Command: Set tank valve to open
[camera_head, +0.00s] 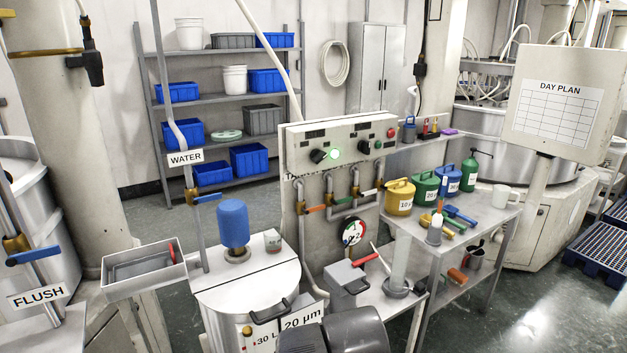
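A blue-lever valve (207,197) hangs under the WATER sign (185,157). Another blue-lever valve (32,255) sits above the FLUSH sign (38,294). My gripper is not visible; dark grey parts of my arm show at bottom centre.
The control panel (292,141) has a lit green lamp and knobs; a round gauge (352,232) hangs below. A bench (493,226) with coloured cans stands right. A grey tray (112,284) juts out left. Open floor (520,307) lies at lower right.

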